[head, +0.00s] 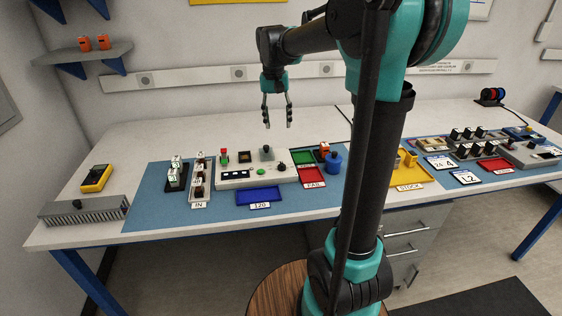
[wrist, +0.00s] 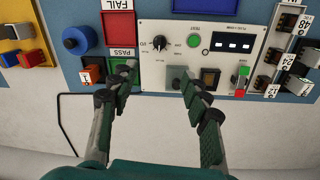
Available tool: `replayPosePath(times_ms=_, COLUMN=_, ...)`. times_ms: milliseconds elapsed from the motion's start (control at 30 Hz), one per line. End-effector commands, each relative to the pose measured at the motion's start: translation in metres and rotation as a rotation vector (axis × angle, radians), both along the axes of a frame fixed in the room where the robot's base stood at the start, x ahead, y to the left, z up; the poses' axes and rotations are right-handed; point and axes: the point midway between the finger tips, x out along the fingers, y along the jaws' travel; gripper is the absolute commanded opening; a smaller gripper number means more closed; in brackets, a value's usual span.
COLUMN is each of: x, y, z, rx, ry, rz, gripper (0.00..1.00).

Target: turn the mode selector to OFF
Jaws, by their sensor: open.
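The mode selector looks to be the black rotary knob (wrist: 159,43) on the light control panel (wrist: 150,70), with small markings around it too small to read. Its pointer direction is not clear. In the head view the knob (head: 282,167) sits at the panel's front right corner. My gripper (head: 277,124) hangs fingers down in the air above the back of the panel, apart from it. In the wrist view the fingers (wrist: 156,80) are spread wide and empty, with the knob beyond the tips.
The panel also has a green TEST button (wrist: 193,41), a display (wrist: 232,43) and a grey raised part (head: 266,153).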

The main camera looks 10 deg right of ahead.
Motion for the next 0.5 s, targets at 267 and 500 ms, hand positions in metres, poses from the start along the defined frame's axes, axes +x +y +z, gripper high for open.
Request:
replayPosePath(times_ms=267, x=-0.001, y=-0.003, z=-0.046, rx=0.001, ry=-0.001, rz=0.000, gripper=0.47)
replayPosePath(times_ms=500, x=-0.002, y=-0.007, z=-0.094, rx=0.001, ry=-0.001, rz=-0.001, gripper=0.47)
